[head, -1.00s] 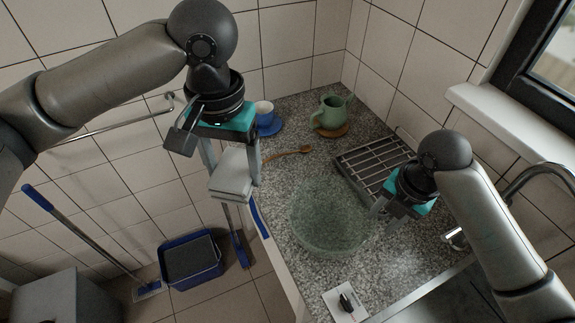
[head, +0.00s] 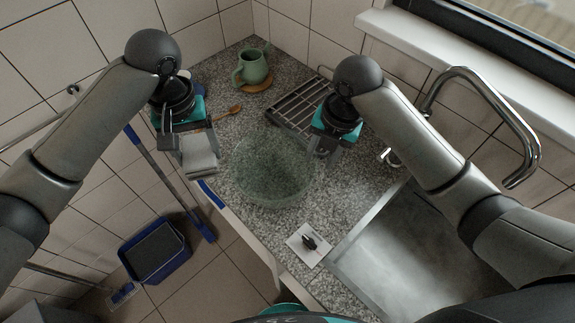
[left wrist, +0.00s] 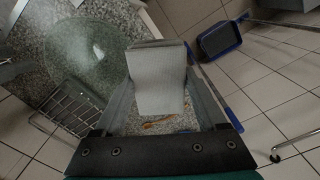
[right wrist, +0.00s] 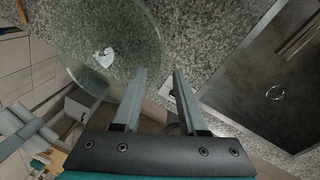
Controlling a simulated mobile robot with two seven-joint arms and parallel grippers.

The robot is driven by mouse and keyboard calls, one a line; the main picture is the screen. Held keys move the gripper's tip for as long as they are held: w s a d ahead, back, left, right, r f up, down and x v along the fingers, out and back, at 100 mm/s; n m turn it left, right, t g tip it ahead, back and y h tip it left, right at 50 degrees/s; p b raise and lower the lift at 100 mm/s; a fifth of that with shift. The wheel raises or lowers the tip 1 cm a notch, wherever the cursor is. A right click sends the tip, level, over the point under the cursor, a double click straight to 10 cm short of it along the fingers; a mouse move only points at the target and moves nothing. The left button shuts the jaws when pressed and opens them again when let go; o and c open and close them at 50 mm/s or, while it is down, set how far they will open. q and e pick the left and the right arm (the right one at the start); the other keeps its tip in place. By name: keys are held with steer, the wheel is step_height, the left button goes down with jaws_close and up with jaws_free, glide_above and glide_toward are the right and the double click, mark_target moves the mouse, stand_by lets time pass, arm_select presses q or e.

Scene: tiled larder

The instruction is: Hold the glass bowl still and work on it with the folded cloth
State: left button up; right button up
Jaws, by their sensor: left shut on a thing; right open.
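The clear greenish glass bowl (head: 272,170) stands on the speckled counter in the head view. It also shows in the left wrist view (left wrist: 80,58) and right wrist view (right wrist: 112,30), with a small bright patch in it. My left gripper (head: 190,158) is shut on the folded grey-white cloth (head: 200,158), left of the bowl. The cloth sticks out between the fingers in the left wrist view (left wrist: 160,80). My right gripper (right wrist: 160,73) is open at the bowl's right side, its fingertips close to the rim. Whether they touch the glass I cannot tell.
A wire rack (head: 295,108) lies behind the bowl, with a green jug (head: 250,68) and wooden spoon (head: 228,112) further back. A plate with a black knob (head: 308,243) is in front. The sink (head: 400,250) and tap (head: 505,115) are right; the counter edge is left.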

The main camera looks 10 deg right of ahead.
mark_target(310, 181)
steer(key=f, duration=0.4)
steer(key=a+f, duration=0.1)
steer(key=f, duration=0.6)
steer(key=shift+w+a+f, duration=0.25)
steer(key=shift+w+f, duration=0.1)
steer(key=shift+w, duration=0.05)
jaws_close()
stand_by(0.9)
